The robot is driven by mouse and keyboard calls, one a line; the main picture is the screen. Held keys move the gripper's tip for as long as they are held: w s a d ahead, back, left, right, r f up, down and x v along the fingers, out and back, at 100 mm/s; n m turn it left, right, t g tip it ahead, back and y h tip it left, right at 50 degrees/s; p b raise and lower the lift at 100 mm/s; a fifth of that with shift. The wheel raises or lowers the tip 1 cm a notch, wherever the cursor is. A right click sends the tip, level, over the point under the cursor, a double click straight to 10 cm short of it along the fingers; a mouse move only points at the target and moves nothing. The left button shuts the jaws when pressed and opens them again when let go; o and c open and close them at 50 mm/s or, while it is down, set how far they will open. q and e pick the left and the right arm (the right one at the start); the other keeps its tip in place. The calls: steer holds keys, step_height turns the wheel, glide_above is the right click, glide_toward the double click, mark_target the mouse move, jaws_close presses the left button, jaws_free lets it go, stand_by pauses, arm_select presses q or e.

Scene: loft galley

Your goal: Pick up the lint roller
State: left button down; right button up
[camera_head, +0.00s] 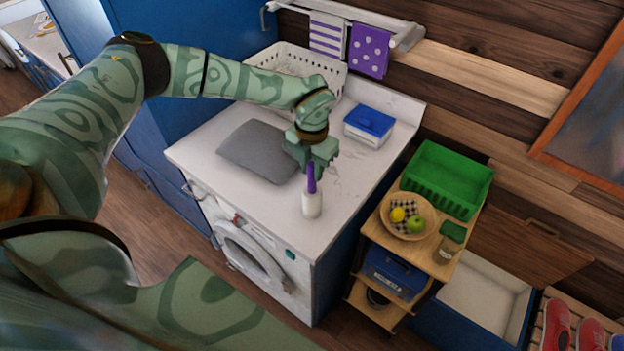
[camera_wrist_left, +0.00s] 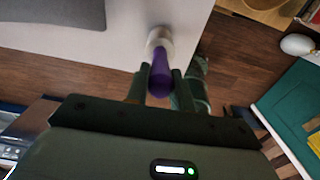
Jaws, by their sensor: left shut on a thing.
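The lint roller has a purple handle and a white roll (camera_head: 312,205). It is upright at the front edge of the white counter (camera_head: 345,205) above the washing machine; I cannot tell whether its lower end touches the counter. My left gripper (camera_head: 311,172) comes from above and is shut on the purple handle. In the left wrist view the handle (camera_wrist_left: 160,76) sits between the two fingers, with the white roll beyond it. My right gripper is not in view.
A grey folded cloth (camera_head: 258,150) lies left of the gripper. A blue-lidded box (camera_head: 369,124) and a white perforated basket (camera_head: 290,62) stand behind. Right of the counter, a wooden cart (camera_head: 440,262) carries a fruit bowl (camera_head: 400,232) and a green crate (camera_head: 446,182).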

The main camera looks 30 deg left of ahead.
arm_select(q)
step_height(320, 180, up, 3)
steer(key=shift+r+b, duration=0.1)
steer(key=shift+b, duration=0.25)
steer(key=s+d+r+b, duration=0.2)
steer(key=s+d+r, duration=0.5)
steer(key=s+r, duration=0.2)
steer(key=s, duration=0.2)
steer(key=shift+s+d+r, duration=0.25)
steer(key=shift+s+r, duration=0.1)
steer(key=shift+s, duration=0.05)
